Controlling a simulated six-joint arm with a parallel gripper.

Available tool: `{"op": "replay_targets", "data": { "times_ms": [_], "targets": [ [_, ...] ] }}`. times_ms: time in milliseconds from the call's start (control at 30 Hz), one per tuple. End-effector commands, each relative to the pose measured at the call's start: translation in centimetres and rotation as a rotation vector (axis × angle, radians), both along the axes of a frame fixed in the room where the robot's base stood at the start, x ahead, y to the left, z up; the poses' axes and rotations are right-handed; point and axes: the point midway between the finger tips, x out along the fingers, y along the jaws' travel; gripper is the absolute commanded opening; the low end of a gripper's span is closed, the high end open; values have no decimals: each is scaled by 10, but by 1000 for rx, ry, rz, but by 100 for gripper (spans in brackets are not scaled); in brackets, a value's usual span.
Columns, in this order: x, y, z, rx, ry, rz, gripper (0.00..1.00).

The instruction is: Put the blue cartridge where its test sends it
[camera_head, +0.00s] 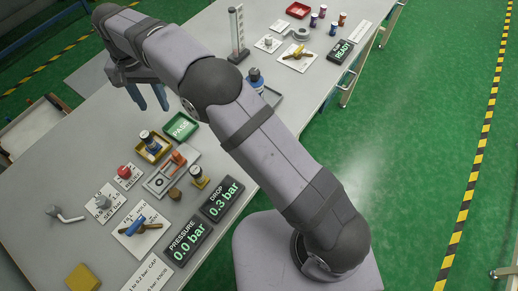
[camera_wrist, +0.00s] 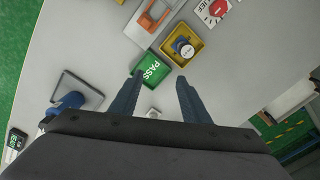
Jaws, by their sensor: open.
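A cartridge with a blue base, pale band and dark top (camera_head: 255,80) stands at a grey-rimmed tray (camera_head: 273,97), partly behind my arm. In the wrist view its blue part (camera_wrist: 70,102) shows at the left, partly cut off by my gripper body. Another dark-topped cartridge with a white band (camera_head: 147,138) stands in a yellow tray (camera_head: 163,153), beside the green PASS tray (camera_head: 181,127). The displays read pressure 0.0 bar (camera_head: 187,240) and drop 0.3 bar (camera_head: 222,198). My gripper (camera_head: 152,103) is open and empty above the table, with both fingers (camera_wrist: 160,78) apart.
A red relief button (camera_head: 124,171), a blue-handled valve (camera_head: 133,225) and a grey fixture (camera_head: 170,175) with an orange handle stand nearer. A yellow-based cartridge (camera_head: 198,177) is beside the fixture. A tall column (camera_head: 238,35) and a READY display (camera_head: 341,50) stand farther back.

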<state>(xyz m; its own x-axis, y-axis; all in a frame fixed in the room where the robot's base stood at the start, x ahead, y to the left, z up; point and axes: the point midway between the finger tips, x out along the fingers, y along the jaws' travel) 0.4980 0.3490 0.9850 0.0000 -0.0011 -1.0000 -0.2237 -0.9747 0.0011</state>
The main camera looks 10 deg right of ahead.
Motion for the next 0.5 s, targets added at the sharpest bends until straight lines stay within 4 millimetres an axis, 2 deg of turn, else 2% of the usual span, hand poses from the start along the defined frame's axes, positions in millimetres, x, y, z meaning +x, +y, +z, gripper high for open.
{"op": "replay_targets", "data": {
  "times_ms": [33,167,267,367,500],
  "targets": [
    [5,-23,5,0,0,2,42],
    [7,-79,12,2,-2,31,42],
    [1,-124,14,1,-3,55,42],
    [-14,-167,13,0,-3,79,42],
    [-46,-224,8,0,-3,112,42]
  ]
}}
